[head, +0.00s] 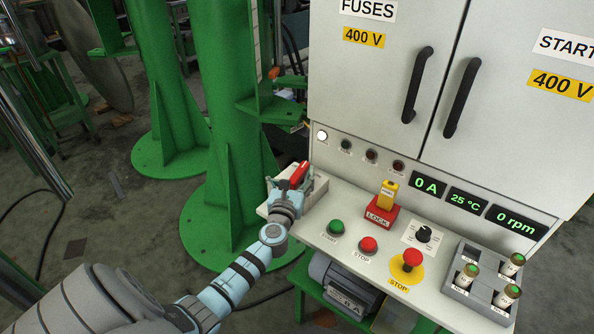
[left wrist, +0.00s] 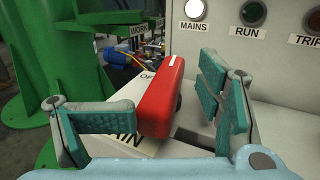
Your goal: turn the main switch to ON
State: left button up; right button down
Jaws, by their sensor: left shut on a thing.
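The main switch has a red handle (head: 300,174) on a pale box at the left end of the control desk. In the left wrist view the red handle (left wrist: 165,97) stands between my two teal finger pads, with a white line on its top. Part of an "OF" label shows behind it and part of a "MAIN" label in front; the rest is hidden. My left gripper (head: 290,184) is shut on the handle; it also shows in the left wrist view (left wrist: 168,118). My right gripper is not in view.
The MAINS lamp (head: 322,135) glows white; the other lamps look dark. A yellow key in a red LOCK block (head: 381,217), push buttons, a knob (head: 424,233) and a fuse tray (head: 479,287) stand to the right. A green column (head: 233,120) rises behind my left arm.

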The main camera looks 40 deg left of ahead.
pick_arm(q)
jog(key=shift+s+d+f, duration=0.1)
jog(key=shift+s+d, duration=0.05)
jog(key=shift+s, duration=0.7)
jog(key=s+p, duration=0.1)
jog(key=s, duration=1.2)
jog(key=shift+s+d+p, duration=0.15)
jog(key=shift+d+p, duration=0.15)
jog(key=shift+p, duration=0.05)
jog(key=shift+f, duration=0.1)
jog(key=v, duration=1.2)
